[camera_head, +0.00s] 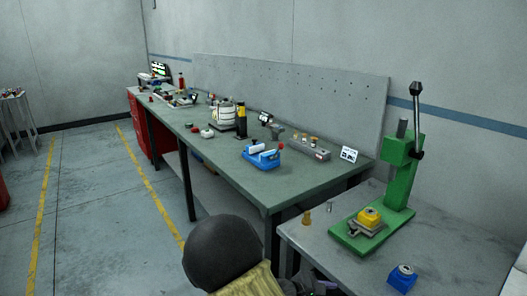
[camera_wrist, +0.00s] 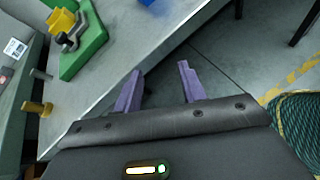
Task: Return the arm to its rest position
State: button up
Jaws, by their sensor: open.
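My gripper (camera_wrist: 161,70) shows in the wrist view with two purple fingers spread apart. Nothing is between them; past the tips are the grey side table's edge and the floor. In the head view only dark parts, perhaps of my gripper, show at the bottom edge, and its fingers cannot be made out clearly. The grey side table (camera_head: 450,240) carries a green press (camera_head: 401,172) with a yellow-topped fixture (camera_head: 369,217). The wrist view shows part of the green press (camera_wrist: 88,42) at upper left, apart from my fingers.
A blue block (camera_head: 402,277) lies near the side table's front edge. A brass peg (camera_head: 306,218) and a grey peg (camera_head: 329,206) stand at its left. The long green-topped workbench (camera_head: 215,160) holds a blue fixture (camera_head: 262,158) and several parts. Open floor (camera_head: 95,210) lies left.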

jog(key=s+r+m+g+y, duration=0.1)
jog(key=s+m+g+y, duration=0.3)
jog(key=s+m+y, duration=0.65)
notch_tip(320, 180, up, 19)
jog(key=s+a+m+t+y+p, duration=0.1)
jog(key=s+a+m+t+p, duration=0.1)
jog(key=m+p, duration=0.5)
jog(key=p, duration=0.6)
jog(key=shift+s+f+m+y, duration=0.15)
jog(key=shift+f+m+y, duration=0.05)
jog(key=shift+m+y, duration=0.15)
jog(key=shift+a, duration=0.2)
